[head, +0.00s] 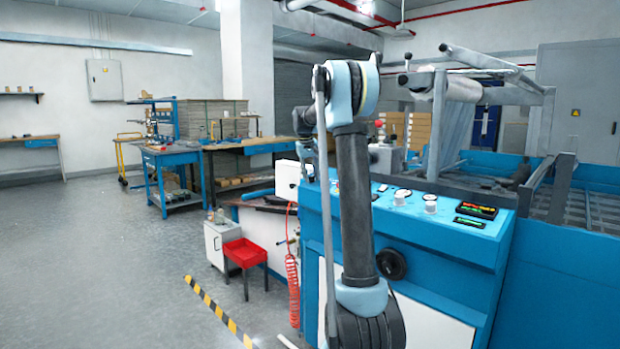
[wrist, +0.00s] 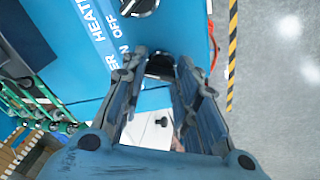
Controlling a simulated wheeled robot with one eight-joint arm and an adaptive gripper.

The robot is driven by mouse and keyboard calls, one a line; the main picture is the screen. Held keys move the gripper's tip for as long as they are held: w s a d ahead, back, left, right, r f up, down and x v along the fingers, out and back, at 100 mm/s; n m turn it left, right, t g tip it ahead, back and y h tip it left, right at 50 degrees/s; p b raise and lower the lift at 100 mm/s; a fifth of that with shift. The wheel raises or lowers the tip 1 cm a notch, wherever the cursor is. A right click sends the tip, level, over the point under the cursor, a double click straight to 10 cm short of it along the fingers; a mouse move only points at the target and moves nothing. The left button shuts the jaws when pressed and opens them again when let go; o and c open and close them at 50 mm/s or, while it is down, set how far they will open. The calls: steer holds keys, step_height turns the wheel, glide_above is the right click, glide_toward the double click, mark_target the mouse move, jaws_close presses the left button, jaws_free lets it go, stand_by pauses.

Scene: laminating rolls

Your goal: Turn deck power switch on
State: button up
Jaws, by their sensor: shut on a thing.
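The blue machine deck (head: 460,243) stands at the right in the head view, with white-ringed dials on its sloped top. In the wrist view my gripper (wrist: 161,66) is at the blue panel, its two fingers shut on a dark switch knob (wrist: 160,67) between the tips. The knob's exact angle is hard to tell. In the head view my arm hides most of the gripper and the switch.
A second knob (wrist: 139,6) sits by the "HEAT" lettering at the top of the wrist view. A black handwheel (head: 391,264) sticks out of the deck's front. A red tray stand (head: 245,254) and striped floor tape (head: 217,311) are at the left. The grey floor there is open.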

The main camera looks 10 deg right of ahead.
steer(key=shift+m, duration=0.3)
steer(key=o, duration=1.1)
steer(key=shift+c, duration=0.2)
steer(key=v, duration=1.2)
steer(key=shift+s, duration=0.1)
